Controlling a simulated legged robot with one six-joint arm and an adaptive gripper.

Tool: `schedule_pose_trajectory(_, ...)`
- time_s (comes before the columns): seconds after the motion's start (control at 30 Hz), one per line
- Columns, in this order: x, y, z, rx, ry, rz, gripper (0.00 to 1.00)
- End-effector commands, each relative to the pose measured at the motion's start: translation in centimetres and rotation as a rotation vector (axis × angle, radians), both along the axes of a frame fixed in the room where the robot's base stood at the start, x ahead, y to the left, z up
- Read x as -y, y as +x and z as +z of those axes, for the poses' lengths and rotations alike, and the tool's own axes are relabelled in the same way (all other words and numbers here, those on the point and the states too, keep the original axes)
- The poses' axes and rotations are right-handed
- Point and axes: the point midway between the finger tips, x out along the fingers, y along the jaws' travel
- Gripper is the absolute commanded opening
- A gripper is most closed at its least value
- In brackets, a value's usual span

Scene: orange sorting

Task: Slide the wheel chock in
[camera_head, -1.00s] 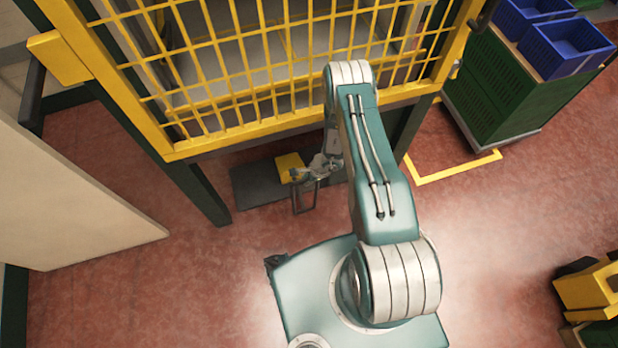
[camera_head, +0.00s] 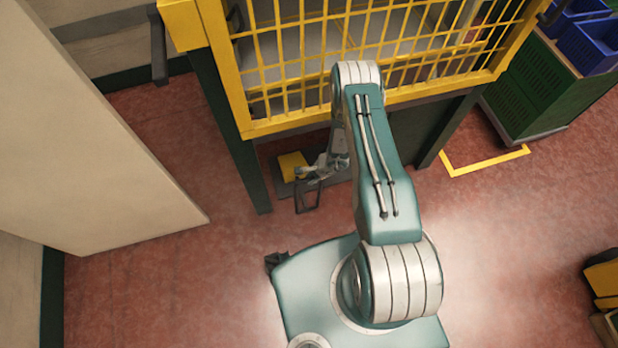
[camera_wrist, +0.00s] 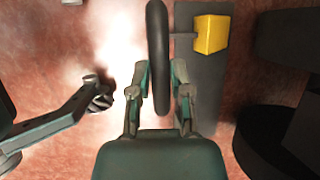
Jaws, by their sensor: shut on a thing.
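The wheel chock is a yellow block (camera_head: 293,166) low on the floor side, over a dark grey plate (camera_head: 284,188) at the foot of the yellow mesh cage. A dark loop handle (camera_head: 307,196) stands beside the block. My gripper (camera_head: 318,170) is shut on this handle. In the wrist view the handle (camera_wrist: 157,50) is seen edge-on between my fingers (camera_wrist: 160,88), and a short grey bar runs from near it towards the yellow block (camera_wrist: 211,34). The block lies right of my fingers, over the dark plate (camera_wrist: 200,85). My forearm hides the plate's right end in the head view.
A yellow mesh cage (camera_head: 300,60) on dark green legs (camera_head: 235,140) stands just ahead. A pale panel (camera_head: 90,150) is at left. Green crates with blue bins (camera_head: 585,45) stand at right. The red floor around my base is largely clear.

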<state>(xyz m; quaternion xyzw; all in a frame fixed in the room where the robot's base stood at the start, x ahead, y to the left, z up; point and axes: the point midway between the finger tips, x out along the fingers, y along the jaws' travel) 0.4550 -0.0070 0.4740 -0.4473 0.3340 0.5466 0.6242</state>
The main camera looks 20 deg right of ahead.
Motion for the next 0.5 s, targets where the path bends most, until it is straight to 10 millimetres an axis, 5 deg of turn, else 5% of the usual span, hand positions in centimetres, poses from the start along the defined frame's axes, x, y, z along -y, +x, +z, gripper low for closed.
schedule_pose_trajectory(0.23, -0.4, 0.08, 0.06, 0.002, -0.004, 0.003, 0.0)
schedule_pose_trajectory(0.27, -0.41, 0.09, 0.07, 0.002, -0.005, 0.002, 0.34)
schedule_pose_trajectory(0.3, -0.41, 0.09, 0.08, 0.002, -0.005, 0.002, 0.52)
schedule_pose_trajectory(0.33, -0.42, 0.09, 0.07, 0.002, -0.005, 0.002, 0.59)
schedule_pose_trajectory(0.5, -0.38, 0.04, 0.06, 0.001, -0.004, 0.002, 0.59)
